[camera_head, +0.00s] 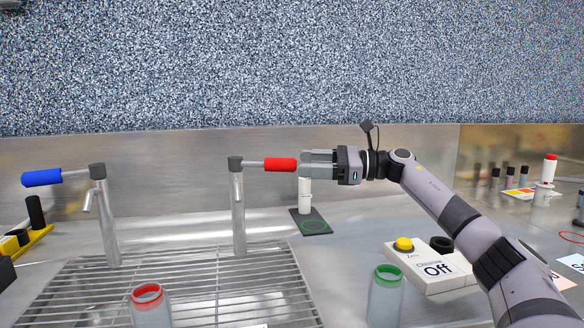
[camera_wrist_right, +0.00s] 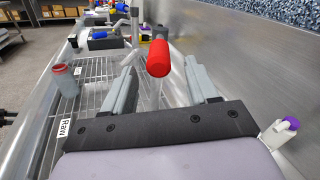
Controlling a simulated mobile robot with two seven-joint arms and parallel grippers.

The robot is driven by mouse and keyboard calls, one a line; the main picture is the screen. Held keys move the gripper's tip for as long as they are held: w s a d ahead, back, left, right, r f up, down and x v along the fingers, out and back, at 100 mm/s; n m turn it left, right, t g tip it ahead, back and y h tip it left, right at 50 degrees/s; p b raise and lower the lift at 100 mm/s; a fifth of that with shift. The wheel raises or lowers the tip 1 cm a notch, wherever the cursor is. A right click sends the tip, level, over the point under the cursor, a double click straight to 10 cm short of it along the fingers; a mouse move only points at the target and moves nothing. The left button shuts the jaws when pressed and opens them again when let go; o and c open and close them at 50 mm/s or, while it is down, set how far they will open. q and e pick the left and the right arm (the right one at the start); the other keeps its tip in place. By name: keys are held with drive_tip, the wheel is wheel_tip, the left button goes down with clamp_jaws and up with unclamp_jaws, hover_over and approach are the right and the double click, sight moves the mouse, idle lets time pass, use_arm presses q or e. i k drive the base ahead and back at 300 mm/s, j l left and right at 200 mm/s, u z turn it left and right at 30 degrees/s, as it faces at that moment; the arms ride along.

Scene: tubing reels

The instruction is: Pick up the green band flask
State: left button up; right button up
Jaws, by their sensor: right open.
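The green band flask (camera_head: 386,300) is a clear flask with a green rim, standing upright at the bottom of the head view, right of the rack. The wrist view does not show it. My right gripper (camera_head: 305,165) is open, well behind and above the flask, pointing left at the red tap handle (camera_head: 281,165). In the wrist view the red handle (camera_wrist_right: 159,58) shows between the spread fingers of my right gripper (camera_wrist_right: 165,88); I cannot tell whether they touch it. My left gripper is not in view.
A red-rimmed flask (camera_head: 149,306) stands at the metal rack (camera_head: 190,285). A blue-handled tap (camera_head: 100,205) is at left. A white box with a yellow button (camera_head: 430,268) and "Off" label sits right of the green band flask, below my arm. A metal wall closes the back.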

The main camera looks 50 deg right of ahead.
sight(388, 283)
drive_tip(key=k, duration=1.5)
